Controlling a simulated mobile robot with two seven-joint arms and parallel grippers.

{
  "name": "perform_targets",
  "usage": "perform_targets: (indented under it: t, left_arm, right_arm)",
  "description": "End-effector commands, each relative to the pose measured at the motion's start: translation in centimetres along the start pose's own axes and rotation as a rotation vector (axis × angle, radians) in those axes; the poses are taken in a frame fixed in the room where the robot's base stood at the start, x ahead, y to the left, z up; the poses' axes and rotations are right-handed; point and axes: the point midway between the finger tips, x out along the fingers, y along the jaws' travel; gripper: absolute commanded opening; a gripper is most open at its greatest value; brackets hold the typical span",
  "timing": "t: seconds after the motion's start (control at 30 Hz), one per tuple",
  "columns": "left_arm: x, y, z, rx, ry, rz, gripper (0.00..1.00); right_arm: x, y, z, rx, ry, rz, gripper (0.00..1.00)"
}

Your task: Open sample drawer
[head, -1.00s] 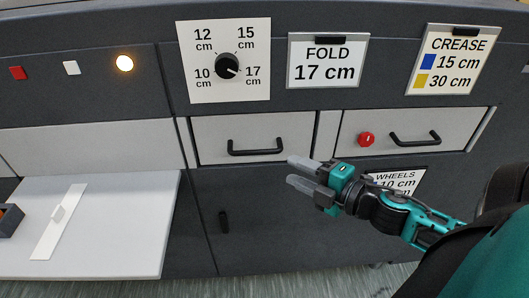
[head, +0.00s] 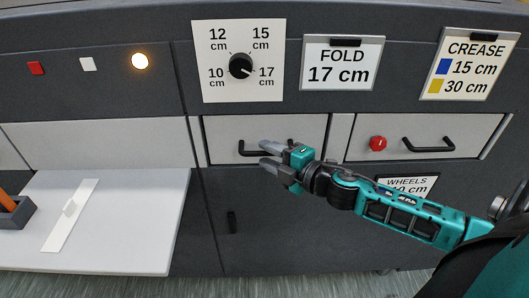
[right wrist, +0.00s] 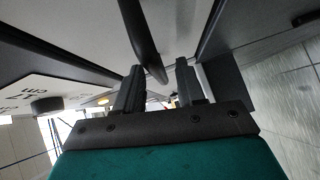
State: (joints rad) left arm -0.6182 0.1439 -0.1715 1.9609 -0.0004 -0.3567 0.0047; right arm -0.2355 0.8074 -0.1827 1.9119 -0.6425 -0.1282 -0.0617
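Two light grey drawer fronts show in the head view, and neither carries a readable "sample" label. The middle drawer (head: 222,128) has a black bar handle (head: 246,148) and looks shut. The right drawer (head: 470,128) has a red round knob (head: 377,143) and a black handle (head: 428,147), and also looks shut. My right gripper (head: 264,153) is in front of the middle handle and partly hides it. In the right wrist view, the fingers (right wrist: 158,88) are apart, and the dark handle bar (right wrist: 143,35) reaches into the gap between them. Contact cannot be told. My left gripper is out of view.
A dial (head: 240,66) and the signs FOLD 17 cm (head: 342,64) and CREASE (head: 470,64) are above the drawers. A white shelf (head: 130,235) juts out at left with a flat white piece (head: 70,215) and a small grey bin (head: 15,213).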

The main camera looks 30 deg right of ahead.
Motion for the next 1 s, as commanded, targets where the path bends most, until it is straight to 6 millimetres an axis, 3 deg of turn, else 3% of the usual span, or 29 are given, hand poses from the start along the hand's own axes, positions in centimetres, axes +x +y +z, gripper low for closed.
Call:
perform_targets:
  t: [0.2,0.57,1.0]
  left_arm:
    - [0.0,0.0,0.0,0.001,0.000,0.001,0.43]
    - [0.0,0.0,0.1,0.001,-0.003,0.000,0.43]
    - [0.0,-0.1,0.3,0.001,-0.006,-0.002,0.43]
  right_arm:
    - [1.5,0.0,0.0,0.001,0.001,0.001,0.39]
    - [1.8,0.0,0.0,0.001,0.000,0.000,0.39]
    - [1.7,0.0,-0.1,0.000,0.001,0.000,0.00]
